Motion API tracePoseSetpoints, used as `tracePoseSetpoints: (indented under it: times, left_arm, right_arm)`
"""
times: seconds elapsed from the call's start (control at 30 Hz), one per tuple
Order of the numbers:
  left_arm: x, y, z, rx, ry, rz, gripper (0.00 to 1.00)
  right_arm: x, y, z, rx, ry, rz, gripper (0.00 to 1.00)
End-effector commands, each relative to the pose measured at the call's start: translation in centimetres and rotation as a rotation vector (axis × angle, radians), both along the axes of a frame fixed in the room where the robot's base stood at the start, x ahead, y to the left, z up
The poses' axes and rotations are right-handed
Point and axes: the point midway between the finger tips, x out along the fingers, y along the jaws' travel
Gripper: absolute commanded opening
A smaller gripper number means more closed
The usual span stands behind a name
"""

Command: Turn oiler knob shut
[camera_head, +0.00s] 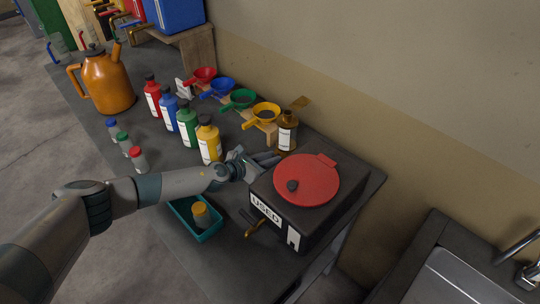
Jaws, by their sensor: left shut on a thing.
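My left gripper (262,161) reaches in from the left, at the back left corner of a black box (325,222) labelled USED. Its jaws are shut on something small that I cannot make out. A small amber bottle (287,138) with a white label stands just behind the jaws. A brass-coloured spout or tap (254,228) sticks out of the box's front. I cannot tell which part is the oiler knob. My right gripper is out of view.
Red, blue, green and yellow bottles (208,143) stand left of the gripper, with coloured funnels (262,113) behind them. A teal tray (181,212) holds a yellow-capped vial (201,215). An orange can (104,82) stands far left. A sink (465,278) is at lower right.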

Motion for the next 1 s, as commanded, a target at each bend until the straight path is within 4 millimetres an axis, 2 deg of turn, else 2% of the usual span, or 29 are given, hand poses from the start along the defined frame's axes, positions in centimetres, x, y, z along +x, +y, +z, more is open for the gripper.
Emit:
tracePoseSetpoints:
  times: [0.03, 0.27, 0.3, 0.37, 0.77, 1.0]
  left_arm:
    - [0.2, 0.5, -0.2, 0.005, -0.002, 0.008, 0.0]
    - [0.2, 0.5, -0.2, 0.005, -0.001, 0.009, 0.0]
    - [0.2, 0.5, -0.2, 0.005, -0.001, 0.008, 0.22]
    - [0.2, 0.5, -0.2, 0.004, 0.0, 0.008, 0.36]
    - [-0.1, 0.3, 0.0, 0.001, 0.0, 0.003, 0.36]
    - [-1.1, 1.4, 0.7, 0.001, 0.0, 0.002, 0.36]
  right_arm:
    - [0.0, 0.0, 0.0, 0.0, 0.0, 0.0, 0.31]
    - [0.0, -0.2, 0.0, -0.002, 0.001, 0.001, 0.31]
    - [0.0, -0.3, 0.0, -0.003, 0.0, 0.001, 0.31]
    - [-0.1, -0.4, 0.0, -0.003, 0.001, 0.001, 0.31]
    - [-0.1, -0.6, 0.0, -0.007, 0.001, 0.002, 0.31]
    - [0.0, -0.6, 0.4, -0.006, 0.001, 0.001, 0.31]
